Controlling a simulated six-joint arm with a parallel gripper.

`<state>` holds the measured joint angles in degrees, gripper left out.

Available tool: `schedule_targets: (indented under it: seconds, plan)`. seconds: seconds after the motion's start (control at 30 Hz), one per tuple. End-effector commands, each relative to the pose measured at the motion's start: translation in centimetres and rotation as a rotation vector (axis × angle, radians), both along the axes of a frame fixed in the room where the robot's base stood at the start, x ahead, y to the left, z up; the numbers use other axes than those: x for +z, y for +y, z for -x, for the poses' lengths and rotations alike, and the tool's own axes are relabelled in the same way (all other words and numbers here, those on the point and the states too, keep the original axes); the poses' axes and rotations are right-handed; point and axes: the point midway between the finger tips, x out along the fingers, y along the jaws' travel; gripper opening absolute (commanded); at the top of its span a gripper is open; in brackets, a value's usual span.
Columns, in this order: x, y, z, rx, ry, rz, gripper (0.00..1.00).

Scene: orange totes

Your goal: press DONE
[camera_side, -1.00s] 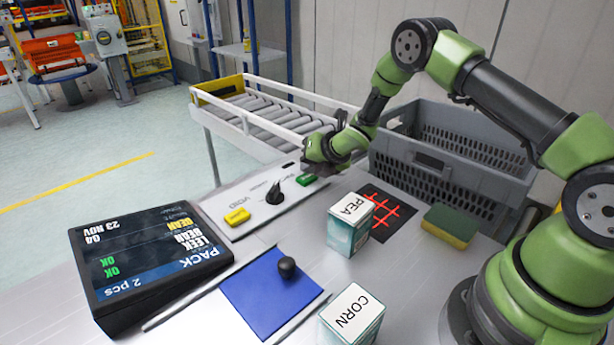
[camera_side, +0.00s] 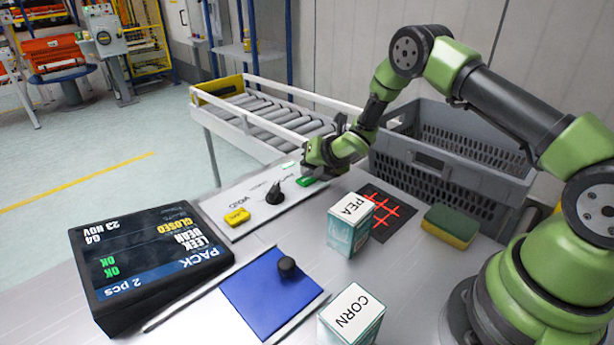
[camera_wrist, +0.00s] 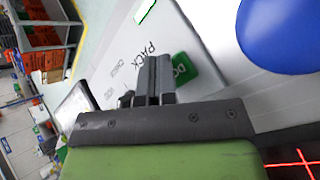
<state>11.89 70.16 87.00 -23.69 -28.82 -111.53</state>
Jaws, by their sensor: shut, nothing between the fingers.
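The green DONE button (camera_side: 306,181) sits at the far right end of the white control panel (camera_side: 240,192). In the wrist view the green button (camera_wrist: 184,68) shows just right of the fingertips, its lettering partly hidden. My gripper (camera_side: 311,171) is shut and empty, pointing down at the button. In the wrist view the closed fingers (camera_wrist: 160,76) are close beside or over the button; I cannot tell whether they touch it. A lamp (camera_side: 289,165) on the panel is lit pale green. The tilted screen (camera_side: 150,260) reads PACK, 2 pcs, LEEK, BEAN, two OKs and a yellow CLOSED.
The panel also has a black knob (camera_side: 274,194) and a yellow button (camera_side: 237,216). A PEA box (camera_side: 350,222), CORN box (camera_side: 352,315), sponge (camera_side: 450,226) and blue pad (camera_side: 265,295) with a black knob stand nearby. A grey crate (camera_side: 445,165) and roller conveyor (camera_side: 265,115) lie behind.

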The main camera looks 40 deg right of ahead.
Motion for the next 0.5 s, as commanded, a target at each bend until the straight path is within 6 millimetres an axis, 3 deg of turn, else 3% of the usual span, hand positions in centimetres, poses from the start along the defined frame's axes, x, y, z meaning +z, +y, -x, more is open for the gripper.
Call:
schedule_targets:
  seconds: [0.5]
  plan:
    - [1.1, 0.0, 0.0, 0.000, 0.001, 0.000, 0.00]
